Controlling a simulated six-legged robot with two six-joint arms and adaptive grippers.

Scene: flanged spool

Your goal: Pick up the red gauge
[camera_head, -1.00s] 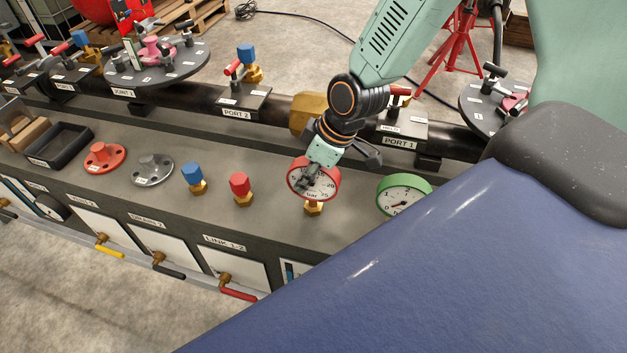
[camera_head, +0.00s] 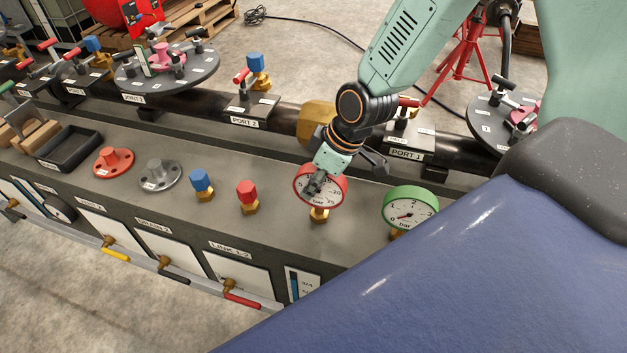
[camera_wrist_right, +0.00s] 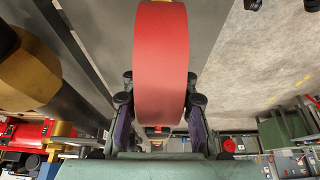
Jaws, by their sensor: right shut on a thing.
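The red gauge (camera_head: 331,196) has a white dial and a brass fitting below it, and stands upright at the bench top. My right gripper (camera_head: 318,182) comes down on it from above and behind, and its fingers cover part of the dial. In the right wrist view the red rim of the gauge (camera_wrist_right: 161,65) fills the space between the two fingers of the right gripper (camera_wrist_right: 160,112), which are shut on it. Whether the fitting touches the bench is hard to tell. My left gripper is in neither view.
A green gauge (camera_head: 411,207) stands to the right. A red-capped fitting (camera_head: 247,194) and a blue-capped fitting (camera_head: 201,183) stand to the left, with grey (camera_head: 159,174) and red (camera_head: 114,161) flanged pieces and a black tray (camera_head: 70,148) beyond. The black pipe (camera_head: 285,120) runs behind.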

